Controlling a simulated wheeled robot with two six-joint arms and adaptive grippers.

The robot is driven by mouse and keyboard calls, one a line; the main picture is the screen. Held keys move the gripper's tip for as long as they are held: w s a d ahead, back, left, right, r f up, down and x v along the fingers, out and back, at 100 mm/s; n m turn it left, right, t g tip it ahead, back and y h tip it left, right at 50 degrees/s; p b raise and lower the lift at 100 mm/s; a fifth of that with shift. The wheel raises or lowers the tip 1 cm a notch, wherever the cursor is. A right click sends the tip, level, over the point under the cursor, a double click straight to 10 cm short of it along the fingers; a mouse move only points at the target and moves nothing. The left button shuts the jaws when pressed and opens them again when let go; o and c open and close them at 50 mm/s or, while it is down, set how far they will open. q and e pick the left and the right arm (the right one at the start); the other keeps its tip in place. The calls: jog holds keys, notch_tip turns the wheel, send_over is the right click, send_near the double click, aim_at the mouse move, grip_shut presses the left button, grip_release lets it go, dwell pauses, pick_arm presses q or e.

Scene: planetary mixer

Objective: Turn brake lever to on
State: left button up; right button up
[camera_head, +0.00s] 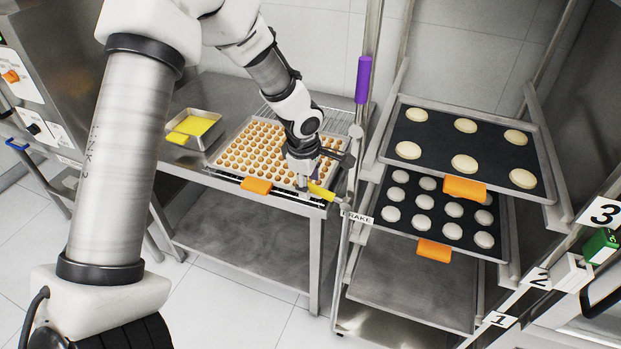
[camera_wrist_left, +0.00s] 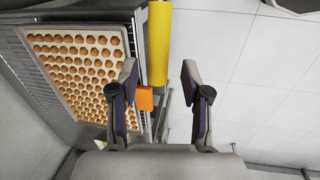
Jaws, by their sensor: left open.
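The brake lever shows as a yellow handle (camera_head: 321,191) beside the rack post, to the left of the white BRAKE label (camera_head: 357,217). In the left wrist view the yellow handle (camera_wrist_left: 158,40) comes down from the top edge. My left gripper (camera_head: 308,178) points down at the lever and partly covers it. In the wrist view the gripper (camera_wrist_left: 160,78) is open, and the handle's lower end appears between its two fingers with a gap on each side. I cannot tell the exact depth or any contact. My right gripper is not in view.
A table (camera_head: 240,212) holds a tray of small round pieces (camera_head: 255,150) with an orange clip (camera_head: 256,185), and a metal pan (camera_head: 194,128). The rack to the right holds an upper tray (camera_head: 440,140) and a lower tray (camera_head: 440,205). A purple handle (camera_head: 363,78) stands on the rack post.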

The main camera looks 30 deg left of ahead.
pick_arm(q)
jog(key=shift+w+d+f, duration=0.1)
jog(key=shift+w+f, duration=0.15)
jog(key=shift+f, duration=0.25)
jog(key=shift+w+d+f, duration=0.15)
jog(key=shift+w+f, duration=0.05)
jog(key=shift+s, duration=0.1)
jog(key=shift+s+r, duration=0.1)
jog(key=shift+s, duration=0.05)
grip_shut()
